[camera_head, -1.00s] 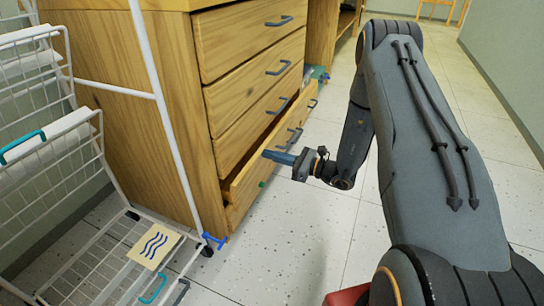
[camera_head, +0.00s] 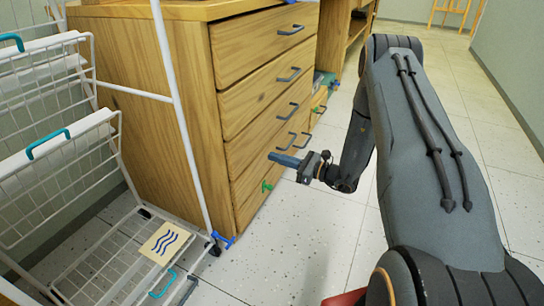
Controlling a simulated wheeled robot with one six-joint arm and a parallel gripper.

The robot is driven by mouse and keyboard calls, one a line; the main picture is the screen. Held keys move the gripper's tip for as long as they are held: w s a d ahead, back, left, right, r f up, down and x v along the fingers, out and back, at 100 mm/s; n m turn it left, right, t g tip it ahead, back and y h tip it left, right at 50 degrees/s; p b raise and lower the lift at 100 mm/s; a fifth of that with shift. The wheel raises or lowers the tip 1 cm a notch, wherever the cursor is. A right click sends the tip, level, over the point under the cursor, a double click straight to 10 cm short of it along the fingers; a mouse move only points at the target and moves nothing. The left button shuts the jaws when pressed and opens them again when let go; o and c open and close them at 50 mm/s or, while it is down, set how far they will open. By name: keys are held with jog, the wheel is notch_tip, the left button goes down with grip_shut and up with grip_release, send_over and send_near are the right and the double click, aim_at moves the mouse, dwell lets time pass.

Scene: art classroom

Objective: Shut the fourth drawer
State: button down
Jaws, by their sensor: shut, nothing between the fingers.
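The wooden cabinet (camera_head: 165,130) has a stack of drawers with dark handles, and a green handle (camera_head: 266,187) sits low down. The fourth drawer (camera_head: 246,182) from the top looks flush with the drawers above it, with no open gap visible. My gripper (camera_head: 284,160) is shut and empty, its blue fingers pointing left across the lower drawer fronts. The fingertips overlap the fourth drawer's front in the picture. I cannot tell whether they touch it. The gripper hides part of the lower drawers.
A white wire rack (camera_head: 182,120) with baskets stands at the left, close to the cabinet. A card with wavy blue lines (camera_head: 165,243) lies on its lower basket. Speckled floor (camera_head: 300,240) is clear in front of the cabinet.

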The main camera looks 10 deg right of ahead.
jog(key=p+v, duration=0.4)
jog(key=v, duration=0.7)
jog(key=s+a+r+n+g, duration=0.4)
jog(key=a+r+n+g, duration=0.15)
jog(key=a, duration=0.35)
jog(key=s+a+r+n+g+h, duration=0.1)
jog(key=s+a+r+n+g, duration=0.3)
jog(key=a+r, duration=0.3)
jog(key=s+a+r+n+g, duration=0.4)
jog(key=a+r+n+g, duration=0.1)
jog(key=a, duration=0.5)
jog(key=s+a+r+n+t+h, duration=0.1)
jog(key=s+a+r+n+h, duration=0.1)
jog(key=s+r+n+h, duration=0.5)
jog(key=s+a+r+n+t, duration=0.1)
jog(key=s+n, duration=0.4)
jog(key=s, duration=0.5)
jog(key=s+a+r+n+t+h, duration=0.1)
jog(key=s+a+r+n+h, duration=0.1)
jog(key=s+r+n+h, duration=0.5)
jog(key=s+d+r+m+p, duration=0.1)
jog(key=d+r+m+p, duration=0.2)
jog(key=d+r+p, duration=0.7)
jog(key=s+d+r+m+y+p, duration=0.1)
jog(key=d+r+m+p, duration=0.3)
jog(key=d+r+p, duration=0.7)
notch_tip(320, 180, up, 5)
jog(key=p, duration=1.7)
jog(key=shift+s+p, duration=0.2)
jog(key=shift+p, duration=0.15)
